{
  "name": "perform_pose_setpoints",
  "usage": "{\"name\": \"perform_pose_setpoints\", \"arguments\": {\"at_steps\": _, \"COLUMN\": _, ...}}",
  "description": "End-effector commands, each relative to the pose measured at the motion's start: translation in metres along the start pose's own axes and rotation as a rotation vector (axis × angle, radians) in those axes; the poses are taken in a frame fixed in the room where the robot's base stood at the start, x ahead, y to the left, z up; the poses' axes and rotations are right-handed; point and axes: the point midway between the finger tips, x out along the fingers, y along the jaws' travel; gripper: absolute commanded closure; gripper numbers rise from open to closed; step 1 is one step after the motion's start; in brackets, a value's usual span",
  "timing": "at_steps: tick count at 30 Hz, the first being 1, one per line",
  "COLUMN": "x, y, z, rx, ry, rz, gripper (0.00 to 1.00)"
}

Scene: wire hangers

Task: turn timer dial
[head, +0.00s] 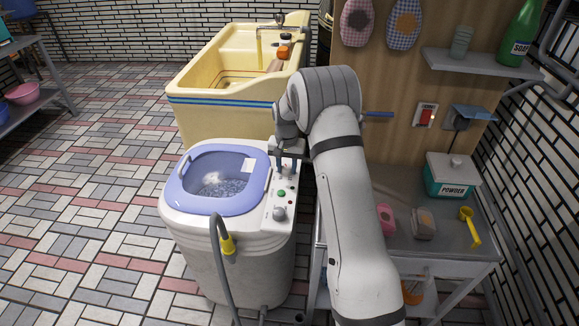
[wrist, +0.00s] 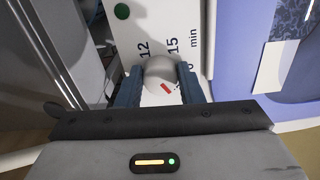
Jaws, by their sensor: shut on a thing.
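The washing machine (head: 190,236) is a white tub with a blue-violet lid frame (head: 178,193) and a control panel on its right side. The timer dial (wrist: 158,68) is a pale grey round knob with a red mark, in the wrist view. Printed numbers 12 and 15 and the word "min" show beyond it on the white panel (wrist: 152,18). My gripper (wrist: 160,82) is shut on the dial, one blue-grey finger on each side.
A green button (head: 281,193) and a grey knob (head: 279,213) sit nearer on the panel. A grey hose (head: 219,262) with a yellow fitting hangs at the front. A yellow basin (head: 222,118) stands behind. A metal cart (head: 455,245) with soaps and a powder box stands right.

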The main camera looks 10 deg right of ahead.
Motion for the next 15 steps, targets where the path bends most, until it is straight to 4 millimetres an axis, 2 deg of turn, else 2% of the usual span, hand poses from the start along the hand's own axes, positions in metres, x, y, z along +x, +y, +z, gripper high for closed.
{"name": "perform_pose_setpoints", "arguments": {"at_steps": 1, "x": -0.0047, "y": -0.0004, "z": -0.005, "rx": 0.001, "ry": 0.016, "rz": -0.005, "gripper": 0.89}}
{"name": "perform_pose_setpoints", "arguments": {"at_steps": 8, "x": -0.0048, "y": 0.0004, "z": -0.0054, "rx": 0.001, "ry": 0.017, "rz": -0.005, "gripper": 0.89}}
{"name": "perform_pose_setpoints", "arguments": {"at_steps": 9, "x": -0.0049, "y": 0.0005, "z": -0.0054, "rx": 0.001, "ry": 0.016, "rz": -0.004, "gripper": 0.64}}
{"name": "perform_pose_setpoints", "arguments": {"at_steps": 15, "x": -0.0029, "y": 0.0009, "z": -0.0034, "rx": 0.001, "ry": 0.009, "rz": -0.002, "gripper": 0.48}}
